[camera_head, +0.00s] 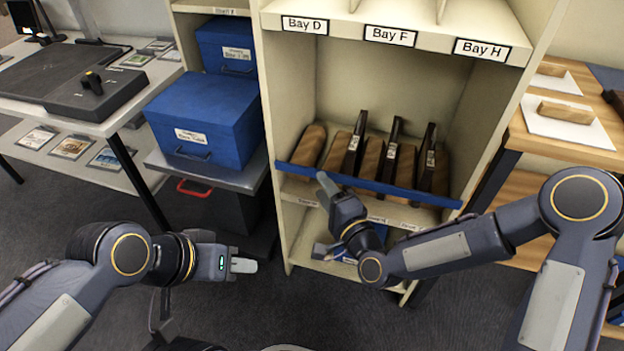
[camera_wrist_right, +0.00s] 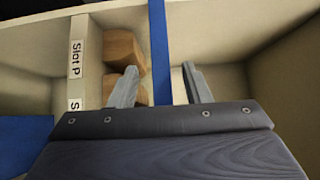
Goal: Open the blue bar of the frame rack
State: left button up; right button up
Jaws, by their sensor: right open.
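The blue bar (camera_head: 365,184) runs across the front of the frame rack (camera_head: 284,215), below several dark upright frames (camera_head: 393,150). My right gripper (camera_head: 324,182) is at the bar, near its left part. In the right wrist view the blue bar (camera_wrist_right: 160,52) runs up between the two spread fingers of the right gripper (camera_wrist_right: 161,86). The fingers stand apart from the bar on both sides. My left gripper (camera_head: 244,266) is low in front of the blue boxes, away from the rack. Its finger opening cannot be made out.
Blue boxes (camera_head: 205,118) stand on a shelf left of the rack. A table with a dark device (camera_head: 100,95) is at the far left. A wooden table (camera_head: 560,150) with white sheets is at the right. Bare floor lies in front of the rack.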

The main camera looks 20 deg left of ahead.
aim_at(312, 176)
jog(key=b+x, duration=0.1)
jog(key=x, duration=0.5)
jog(key=shift+w+a, duration=0.1)
jog(key=shift+w, duration=0.05)
jog(key=shift+c, duration=0.2)
grip_shut()
